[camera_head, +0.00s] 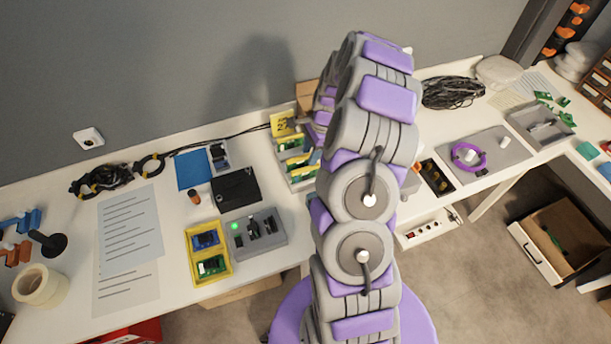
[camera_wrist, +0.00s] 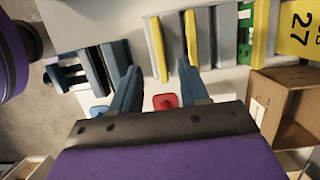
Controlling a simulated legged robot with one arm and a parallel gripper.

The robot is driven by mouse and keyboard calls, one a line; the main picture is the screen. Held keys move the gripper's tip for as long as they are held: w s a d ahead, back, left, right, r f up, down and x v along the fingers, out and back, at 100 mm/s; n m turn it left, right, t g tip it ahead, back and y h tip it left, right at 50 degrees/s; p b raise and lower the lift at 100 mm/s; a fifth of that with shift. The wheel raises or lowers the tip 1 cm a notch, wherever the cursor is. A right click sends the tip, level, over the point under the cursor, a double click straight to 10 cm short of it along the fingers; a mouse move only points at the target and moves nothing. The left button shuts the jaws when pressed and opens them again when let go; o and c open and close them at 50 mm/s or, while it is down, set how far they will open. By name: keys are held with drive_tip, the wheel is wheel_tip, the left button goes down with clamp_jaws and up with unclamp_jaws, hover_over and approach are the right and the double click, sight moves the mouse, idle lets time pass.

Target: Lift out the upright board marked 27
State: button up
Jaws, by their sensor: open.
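A yellow plate marked 27 (camera_wrist: 298,30) is at the upper right of the wrist view. A green board (camera_wrist: 264,28) stands edge-on beside it. In the head view the yellow plate (camera_head: 285,123) stands at the back of a rack (camera_head: 303,184) holding green boards (camera_head: 291,144). My gripper (camera_wrist: 160,90) is open, its two blue fingers apart with nothing gripped. In the wrist view it is left of the plate and green board, near yellow and grey upright dividers (camera_wrist: 190,38). My arm hides the gripper and part of the rack in the head view.
A red piece (camera_wrist: 165,101) shows between the fingers. Dark upright slabs (camera_wrist: 95,70) stand left of them. An open cardboard box (camera_wrist: 285,100) is at the right.

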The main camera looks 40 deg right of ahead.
sight(306, 167)
drive_tip(key=x, duration=0.4)
drive_tip(key=shift+a+f+b, duration=0.3)
drive_tip(key=shift+a+b, duration=0.05)
drive_tip(key=shift+b, duration=0.05)
drive_tip(key=shift+d+f, duration=0.25)
drive_tip(key=shift+f, duration=0.15)
drive_tip(key=b+x, duration=0.2)
drive_tip(key=x, duration=0.2)
drive_tip(key=shift+d+f, duration=0.1)
drive_tip(key=shift+f, duration=0.15)
drive_tip(key=shift+a+f, duration=0.1)
drive_tip(key=shift+a, duration=0.15)
drive_tip(key=shift+d, duration=0.35)
drive_tip(key=shift+a+f+p, duration=0.15)
drive_tip(key=shift+a+p, duration=0.1)
drive_tip(key=shift+p, duration=0.2)
drive_tip(key=shift+d, duration=0.1)
clamp_jaws()
